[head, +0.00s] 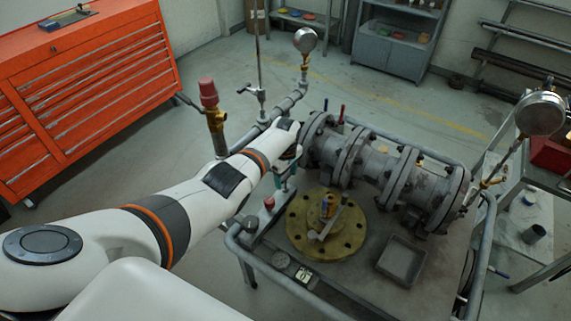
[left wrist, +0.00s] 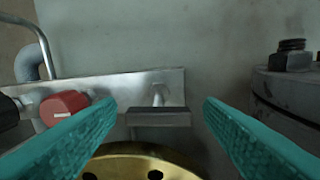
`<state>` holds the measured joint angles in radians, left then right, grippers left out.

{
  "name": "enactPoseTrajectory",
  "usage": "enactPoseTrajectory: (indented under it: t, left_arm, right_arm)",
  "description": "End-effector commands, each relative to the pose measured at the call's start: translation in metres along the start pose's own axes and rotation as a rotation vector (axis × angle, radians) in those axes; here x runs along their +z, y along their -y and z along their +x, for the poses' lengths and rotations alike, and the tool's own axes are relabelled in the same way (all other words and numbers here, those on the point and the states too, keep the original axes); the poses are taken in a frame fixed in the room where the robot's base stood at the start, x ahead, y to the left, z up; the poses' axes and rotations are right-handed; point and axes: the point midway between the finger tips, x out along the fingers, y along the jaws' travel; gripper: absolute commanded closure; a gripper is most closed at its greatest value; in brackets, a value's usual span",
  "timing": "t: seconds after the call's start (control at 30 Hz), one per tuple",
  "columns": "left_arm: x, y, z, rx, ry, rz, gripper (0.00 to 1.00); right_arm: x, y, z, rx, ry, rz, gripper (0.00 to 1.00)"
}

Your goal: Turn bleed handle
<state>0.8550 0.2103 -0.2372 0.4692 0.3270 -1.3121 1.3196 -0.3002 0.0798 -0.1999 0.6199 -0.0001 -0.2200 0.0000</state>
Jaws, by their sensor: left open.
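In the left wrist view a small dark grey bar-shaped handle (left wrist: 158,118) stands out on a short stem from a silver plate (left wrist: 135,88). I take it for the bleed handle; in the head view I cannot make it out behind my arm. My left gripper (head: 284,183) reaches down beside the grey flanged pipe body. In the left wrist view its two teal fingers (left wrist: 160,125) are spread wide and empty, one on each side of the handle, with gaps between. I cannot tell the exact depth between fingertips and handle. My right gripper is not in view.
A red knob (left wrist: 65,107) sits left of the handle, close to the left finger. A brass flange (head: 297,236) lies on the bench, in front of the grey flanged pipe (head: 375,165). A grey tray (head: 402,262) is to its right. An orange tool cabinet (head: 90,85) stands left.

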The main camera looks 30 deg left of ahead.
Motion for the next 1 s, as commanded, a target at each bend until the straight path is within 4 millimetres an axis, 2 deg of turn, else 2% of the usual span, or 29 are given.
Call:
enactPoseTrajectory:
  t: [0.1, 0.4, 0.5, 0.7, 1.0]
  left_arm:
    - [0.001, -0.001, -0.028, -0.002, 0.002, -0.001, 0.38]
    - [0.001, 0.0, -0.084, -0.003, 0.002, -0.001, 0.38]
    - [0.001, 0.0, -0.097, -0.002, 0.001, -0.001, 0.38]
    - [0.001, -0.001, -0.109, 0.001, 0.001, -0.001, 0.38]
    - [0.001, -0.001, -0.11, 0.001, 0.001, -0.001, 0.38]
  right_arm:
    - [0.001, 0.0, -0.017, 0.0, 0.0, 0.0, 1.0]
    - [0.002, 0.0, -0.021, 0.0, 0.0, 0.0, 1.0]
    - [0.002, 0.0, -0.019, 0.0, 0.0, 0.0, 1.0]
    - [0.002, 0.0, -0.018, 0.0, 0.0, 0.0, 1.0]
    - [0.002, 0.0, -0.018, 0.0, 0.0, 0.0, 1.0]
